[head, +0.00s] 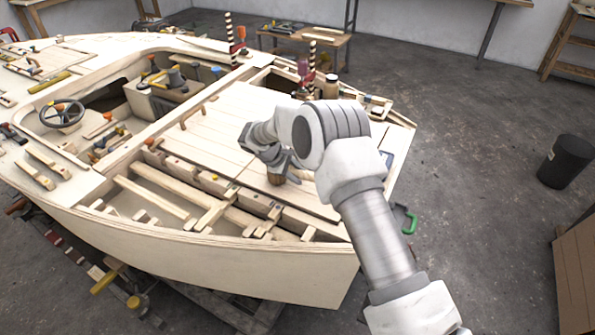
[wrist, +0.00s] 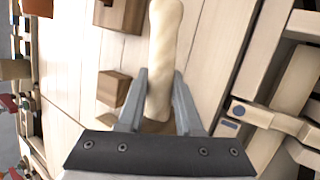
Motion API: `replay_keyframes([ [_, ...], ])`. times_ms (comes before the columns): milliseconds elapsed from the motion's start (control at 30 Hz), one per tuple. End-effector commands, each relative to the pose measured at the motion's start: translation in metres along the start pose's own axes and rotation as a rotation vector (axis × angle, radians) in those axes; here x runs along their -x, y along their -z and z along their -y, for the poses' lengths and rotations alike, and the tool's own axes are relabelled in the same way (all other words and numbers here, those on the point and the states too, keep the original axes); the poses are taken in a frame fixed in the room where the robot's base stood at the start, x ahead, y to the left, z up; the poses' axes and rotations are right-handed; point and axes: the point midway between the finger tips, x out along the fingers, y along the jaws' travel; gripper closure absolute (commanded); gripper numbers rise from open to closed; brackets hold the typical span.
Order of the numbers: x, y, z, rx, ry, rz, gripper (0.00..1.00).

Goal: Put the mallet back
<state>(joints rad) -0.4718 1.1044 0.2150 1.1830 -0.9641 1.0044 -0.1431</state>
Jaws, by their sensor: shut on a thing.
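My gripper (head: 279,165) is low over the plywood deck of the boat hull, right of the middle. In the wrist view its two grey fingers (wrist: 160,78) are shut on a pale, rounded wooden handle (wrist: 165,42), which I take to be the mallet's. The handle runs up the picture between the fingers, with a little brown wood at its lower end. The mallet's head cannot be made out clearly. In the head view a small brown wooden piece (head: 276,179) shows just below the fingers; whether it belongs to the mallet I cannot tell.
Brown wooden blocks (wrist: 114,88) stand on the planked deck (head: 215,130) beside the handle. Open framing with slats (head: 200,190) lies in front. A jar (head: 331,86) and striped posts (head: 312,62) stand behind. A green clamp (head: 410,222) sits at the right edge.

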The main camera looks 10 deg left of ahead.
Motion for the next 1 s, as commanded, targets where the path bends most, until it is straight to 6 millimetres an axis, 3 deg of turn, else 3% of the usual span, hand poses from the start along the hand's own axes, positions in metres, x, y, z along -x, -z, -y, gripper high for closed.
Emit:
replay_keyframes([
  [900,-0.0088,0.0034,0.0043,-0.001,-0.002,0.0,1.0],
  [933,-0.0083,0.0032,0.004,-0.001,-0.002,0.0,0.62],
  [1000,-0.0081,0.0031,0.004,-0.001,-0.002,0.0,0.5],
])
